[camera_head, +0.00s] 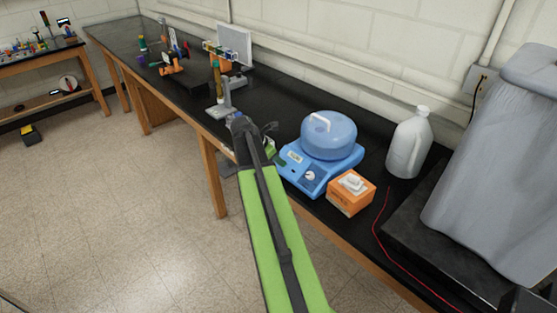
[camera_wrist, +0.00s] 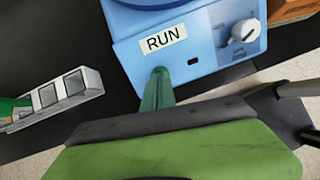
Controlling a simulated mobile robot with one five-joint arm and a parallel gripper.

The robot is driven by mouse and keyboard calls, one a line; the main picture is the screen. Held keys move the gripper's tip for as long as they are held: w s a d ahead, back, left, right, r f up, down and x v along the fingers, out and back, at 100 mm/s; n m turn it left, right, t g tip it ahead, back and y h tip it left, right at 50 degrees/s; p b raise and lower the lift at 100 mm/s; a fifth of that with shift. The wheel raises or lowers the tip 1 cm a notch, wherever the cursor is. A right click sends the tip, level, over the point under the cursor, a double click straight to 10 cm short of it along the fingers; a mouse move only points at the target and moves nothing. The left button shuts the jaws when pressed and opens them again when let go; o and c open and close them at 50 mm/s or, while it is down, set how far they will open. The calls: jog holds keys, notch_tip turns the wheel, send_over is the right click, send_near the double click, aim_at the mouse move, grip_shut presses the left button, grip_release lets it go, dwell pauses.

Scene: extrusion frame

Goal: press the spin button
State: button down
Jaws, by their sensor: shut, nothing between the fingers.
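A blue and white machine with a domed translucent lid (camera_head: 328,135) stands on the black bench. Its front panel has a RUN label (camera_wrist: 163,40), a white round knob (camera_wrist: 243,30) and a small dark slot or button (camera_wrist: 194,61). My gripper (camera_wrist: 160,76) shows as a narrow green shape with its fingers together and empty. Its tip overlaps the panel's lower edge, just below the RUN label. I cannot tell whether it touches the panel. Any button under the tip is hidden. In the head view my gripper (camera_head: 269,147) is at the machine's left front side.
An orange box with white tissue (camera_head: 351,192) stands right of the machine, with a white jug (camera_head: 408,146) behind. A red cord (camera_head: 378,222) lies farther right. A grey metal piece with square faces (camera_wrist: 62,95) lies left in the wrist view. Bench behind the machine is clear.

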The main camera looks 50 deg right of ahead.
jog(key=p+v, duration=1)
jog(key=v, duration=0.3)
jog(key=shift+a+r, duration=0.1)
jog(key=w+a+f+n+t+y+b, duration=0.1)
jog(key=w+a+f+b, duration=0.25)
jog(key=a, duration=0.65)
jog(key=w+a+f+n+t+b, duration=0.1)
jog(key=w+a+f+b, duration=0.15)
jog(key=a+f, duration=0.45)
jog(key=s+a+f+m+y+b, duration=0.1)
jog(key=s+a+m+y, duration=0.1)
jog(key=a+m, duration=0.6)
jog(key=s+a+f+m+y+b, duration=0.1)
jog(key=s+a+m+y, duration=0.2)
jog(key=a+m, duration=0.6)
jog(key=a, duration=0.5)
jog(key=shift+s+a+y+b, duration=0.15)
jog(key=shift+s+y+b, duration=0.15)
jog(key=shift+s+b, duration=0.05)
